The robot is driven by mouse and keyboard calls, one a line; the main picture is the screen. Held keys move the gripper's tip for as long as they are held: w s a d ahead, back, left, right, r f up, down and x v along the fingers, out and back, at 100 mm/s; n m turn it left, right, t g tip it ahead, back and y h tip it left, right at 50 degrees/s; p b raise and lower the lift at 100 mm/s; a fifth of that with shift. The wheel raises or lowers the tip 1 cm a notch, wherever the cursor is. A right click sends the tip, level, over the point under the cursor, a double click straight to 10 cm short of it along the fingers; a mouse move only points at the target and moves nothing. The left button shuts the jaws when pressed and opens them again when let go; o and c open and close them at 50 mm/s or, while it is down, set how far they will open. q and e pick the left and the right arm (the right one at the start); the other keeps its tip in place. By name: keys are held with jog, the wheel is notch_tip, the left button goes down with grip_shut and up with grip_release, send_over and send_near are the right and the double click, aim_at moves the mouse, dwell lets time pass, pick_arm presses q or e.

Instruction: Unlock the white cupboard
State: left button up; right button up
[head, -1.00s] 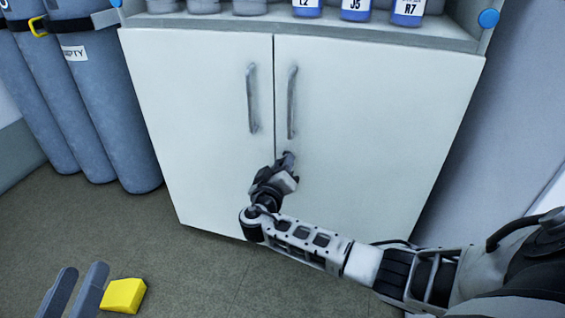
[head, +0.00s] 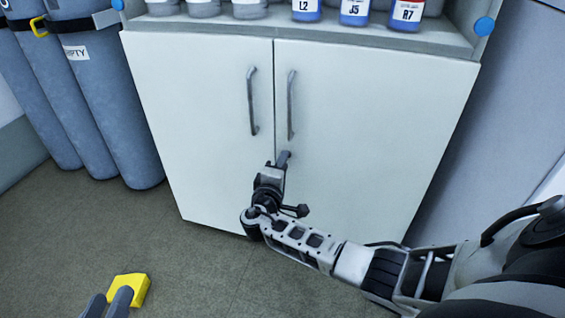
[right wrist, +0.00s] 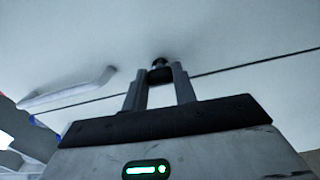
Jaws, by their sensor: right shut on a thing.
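The white cupboard (head: 375,120) has two closed doors, each with a grey upright handle near the middle seam. My right gripper (head: 283,158) is at the door front, just below the handles and close to the seam. In the right wrist view, its two fingers (right wrist: 159,80) are shut on a small dark key-like piece (right wrist: 158,64) against the door. The fingers hide most of this piece, and I cannot tell how it is turned. My left gripper (head: 108,302) shows only its grey fingertips at the bottom left.
Grey gas cylinders (head: 110,110) stand left of the cupboard. Labelled bottles (head: 354,10) stand on the shelf above the doors.

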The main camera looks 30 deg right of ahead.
jog(key=shift+n, duration=0.4)
pick_arm(q)
jog(key=shift+s+f, duration=0.15)
jog(key=shift+f, duration=0.15)
pick_arm(e)
jog(key=shift+o, duration=0.2)
jog(key=o, duration=1)
jog(key=shift+c, duration=0.2)
pick_arm(q)
jog(key=shift+r, duration=0.1)
jog(key=shift+a+f+m+g+y+p, duration=0.3)
jog(key=shift+f+m+g+y+p, duration=0.15)
jog(key=shift+p, duration=0.6)
pick_arm(e)
jog(key=v, duration=0.7)
jog(key=shift+s+a, duration=0.15)
jog(key=shift+s, duration=0.05)
pick_arm(q)
jog(key=shift+r, duration=0.15)
